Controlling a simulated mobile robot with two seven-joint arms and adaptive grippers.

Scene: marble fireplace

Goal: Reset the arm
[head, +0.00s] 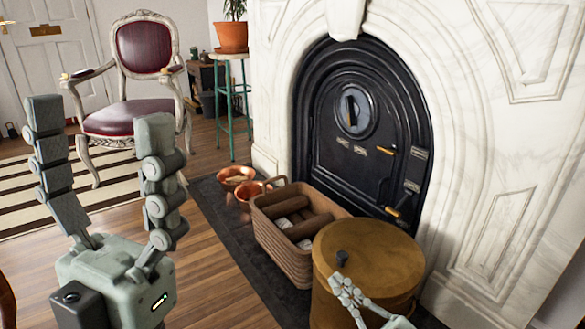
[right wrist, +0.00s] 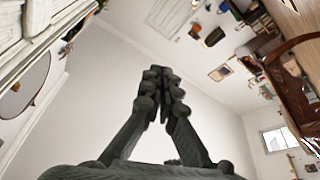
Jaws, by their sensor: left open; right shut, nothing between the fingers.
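My left gripper (head: 100,130) stands upright at the left of the head view. Its two fingers are spread wide, with nothing between them. My right gripper shows at the bottom right of the head view (head: 345,290), in front of the round lidded container. In the right wrist view its fingers (right wrist: 163,95) meet at the tips, shut and empty, against a white wall or ceiling.
A black fireplace door (head: 350,125) sits in a white marble surround (head: 475,150). A woven basket (head: 285,248) of logs, a brown round container (head: 370,250) and copper pots (head: 237,177) stand before it. A red-cushioned chair (head: 140,120) is behind my left gripper.

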